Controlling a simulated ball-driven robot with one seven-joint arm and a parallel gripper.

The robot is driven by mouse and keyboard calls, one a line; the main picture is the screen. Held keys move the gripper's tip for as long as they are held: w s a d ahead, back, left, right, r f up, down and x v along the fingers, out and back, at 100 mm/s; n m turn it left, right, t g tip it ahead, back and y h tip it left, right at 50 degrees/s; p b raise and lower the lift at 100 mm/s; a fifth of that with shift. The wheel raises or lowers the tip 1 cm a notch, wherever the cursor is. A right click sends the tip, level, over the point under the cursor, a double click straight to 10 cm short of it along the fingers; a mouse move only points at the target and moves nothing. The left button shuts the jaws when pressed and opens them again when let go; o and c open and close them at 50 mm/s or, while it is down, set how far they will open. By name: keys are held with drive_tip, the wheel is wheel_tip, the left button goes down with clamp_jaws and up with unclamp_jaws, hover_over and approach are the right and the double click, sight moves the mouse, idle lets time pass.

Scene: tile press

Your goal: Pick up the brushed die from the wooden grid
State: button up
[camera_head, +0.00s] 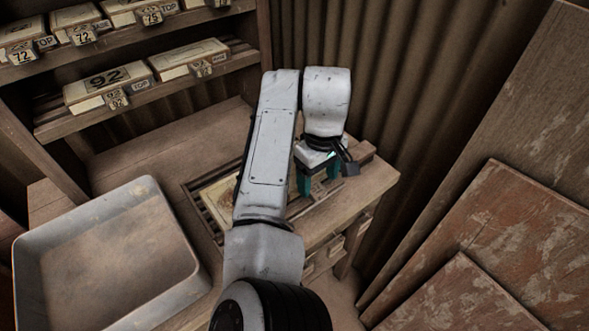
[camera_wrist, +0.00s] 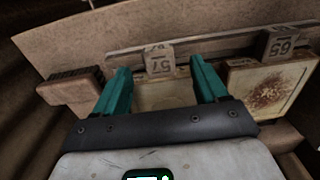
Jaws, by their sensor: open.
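My gripper (camera_head: 318,177) is open over the right part of the wooden grid (camera_head: 196,206) on the bench. In the wrist view its teal fingers (camera_wrist: 160,68) stand apart, either side of a pale, plain-faced die (camera_wrist: 166,96) tagged 57. I cannot tell whether they touch it. A second die (camera_wrist: 270,88), with a brown blotched face and a tag reading 65, lies to the right of the fingers. Its likely counterpart, a pale die (camera_head: 219,196), shows in the head view, partly behind my arm. Which face is brushed is not clear.
A wooden rail (camera_wrist: 226,44) runs behind the dies, and a brown block (camera_wrist: 70,85) lies left of the fingers. A large grey tray (camera_head: 185,262) is at the left. Shelves (camera_head: 180,91) hold several tagged dies. Boards (camera_head: 500,235) lean at the right.

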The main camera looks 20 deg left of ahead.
sight(317, 189)
drive_tip(key=shift+w+a+f, duration=0.1)
drive_tip(key=shift+w+f, duration=0.05)
drive_tip(key=shift+f, duration=1.7)
clamp_jaws()
drive_tip(key=shift+r, duration=0.1)
